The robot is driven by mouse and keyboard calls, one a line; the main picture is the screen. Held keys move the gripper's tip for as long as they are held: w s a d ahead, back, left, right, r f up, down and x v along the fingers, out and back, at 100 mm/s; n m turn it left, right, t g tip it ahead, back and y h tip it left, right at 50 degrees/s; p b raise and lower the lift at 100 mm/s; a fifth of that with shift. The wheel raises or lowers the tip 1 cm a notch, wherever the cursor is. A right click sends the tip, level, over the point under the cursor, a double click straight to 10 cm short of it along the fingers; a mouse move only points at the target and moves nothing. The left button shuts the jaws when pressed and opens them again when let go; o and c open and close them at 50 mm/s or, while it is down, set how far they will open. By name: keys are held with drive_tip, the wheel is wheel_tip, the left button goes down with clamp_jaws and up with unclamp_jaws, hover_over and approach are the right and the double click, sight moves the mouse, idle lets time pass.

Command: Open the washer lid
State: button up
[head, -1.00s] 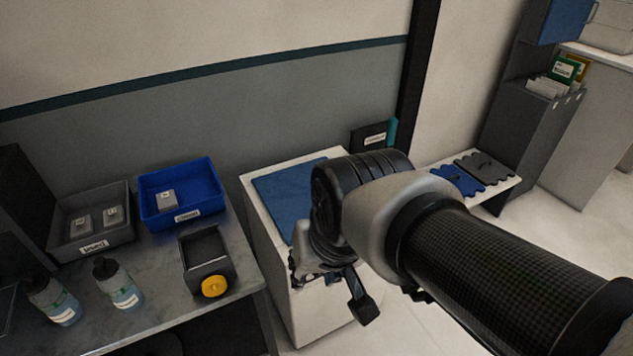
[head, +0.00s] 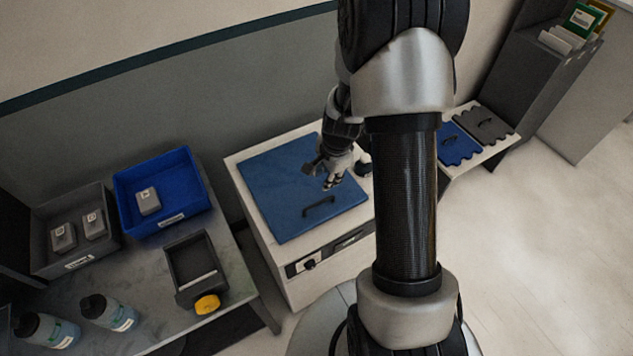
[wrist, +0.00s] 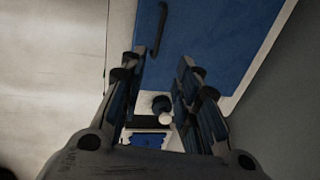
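The washer (head: 247,208) is a white box with a blue lid (head: 280,190) lying flat and closed on its top. A dark bar handle (head: 319,207) is near the lid's front edge. My gripper (head: 330,178) is above the lid, behind and a little right of the handle, and apart from it as far as I can tell. In the wrist view my gripper (wrist: 160,75) has its two fingers spread with nothing between them. The blue lid (wrist: 215,40) fills the upper middle there, and the handle (wrist: 159,28) shows near the left finger.
A right-hand shelf carries blue (head: 459,154) and grey handled plates (head: 494,127). Floor at right is clear.

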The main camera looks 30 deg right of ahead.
sight(319, 202)
drive_tip(key=w+f+b, duration=0.1)
drive_tip(key=f+b, duration=0.1)
drive_tip(key=f, duration=0.3)
drive_tip(key=w+f+b, duration=0.1)
drive_tip(key=f+b, duration=0.1)
drive_tip(key=f, duration=0.4)
drive_tip(key=w+f+b, duration=0.1)
drive_tip(key=f+b, duration=0.1)
drive_tip(key=f, duration=0.3)
drive_tip(key=shift+w+a+f+b, duration=0.1)
drive_tip(key=shift+a+f+b, duration=0.05)
drive_tip(key=shift+f+b, duration=0.25)
drive_tip(key=shift+c, duration=0.2)
clamp_jaws()
drive_tip(key=shift+r, duration=0.1)
